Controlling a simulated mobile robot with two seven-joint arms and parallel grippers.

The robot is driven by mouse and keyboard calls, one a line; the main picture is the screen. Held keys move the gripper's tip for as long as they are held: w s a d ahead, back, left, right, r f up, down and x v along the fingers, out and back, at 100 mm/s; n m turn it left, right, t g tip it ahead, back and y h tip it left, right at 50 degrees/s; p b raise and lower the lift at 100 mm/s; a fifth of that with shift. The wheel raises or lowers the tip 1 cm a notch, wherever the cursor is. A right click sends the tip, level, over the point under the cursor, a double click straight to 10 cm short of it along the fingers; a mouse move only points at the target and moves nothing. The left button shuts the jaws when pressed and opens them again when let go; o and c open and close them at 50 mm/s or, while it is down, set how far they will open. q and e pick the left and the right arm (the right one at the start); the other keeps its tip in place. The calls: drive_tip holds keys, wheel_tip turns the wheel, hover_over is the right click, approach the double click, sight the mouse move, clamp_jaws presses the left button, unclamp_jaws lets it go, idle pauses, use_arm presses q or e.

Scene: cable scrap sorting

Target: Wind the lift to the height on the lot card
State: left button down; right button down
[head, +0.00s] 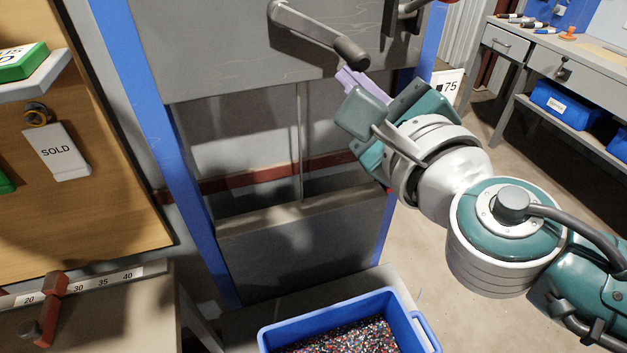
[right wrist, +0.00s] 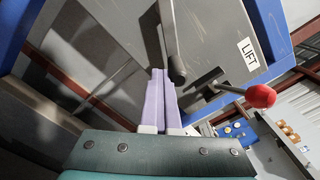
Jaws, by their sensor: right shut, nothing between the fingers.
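The lift's grey metal crank (head: 300,25) is at the top of the head view, its dark grip (head: 351,53) hanging to the right; the grip also shows in the right wrist view (right wrist: 177,68). My right gripper (head: 348,76) has its purple fingers shut and empty, just below the grip. I cannot tell whether they touch it. A white LIFT label (right wrist: 248,52) is on the grey panel (right wrist: 205,35). A white card marked 75 (head: 447,85) is partly hidden behind my gripper. I cannot tell whether it is the lot card. My left gripper is out of view.
A red-knobbed lever (right wrist: 260,95) sticks out beside the crank. Blue uprights (head: 150,90) frame the panel. A blue bin (head: 418,330) of coloured granules stands below. A numbered scale (head: 100,284) with a red slider (head: 50,305) and a SOLD tag (head: 57,152) are at left.

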wheel_tip(320, 180, up, 10)
drive_tip(key=p, duration=0.9)
drive_tip(key=d+p+v, duration=0.1)
drive_tip(key=v, duration=0.7)
drive_tip(key=shift+w+d+f, duration=0.15)
drive_tip(key=shift+d+f, duration=0.05)
drive_tip(key=shift+f, duration=0.25)
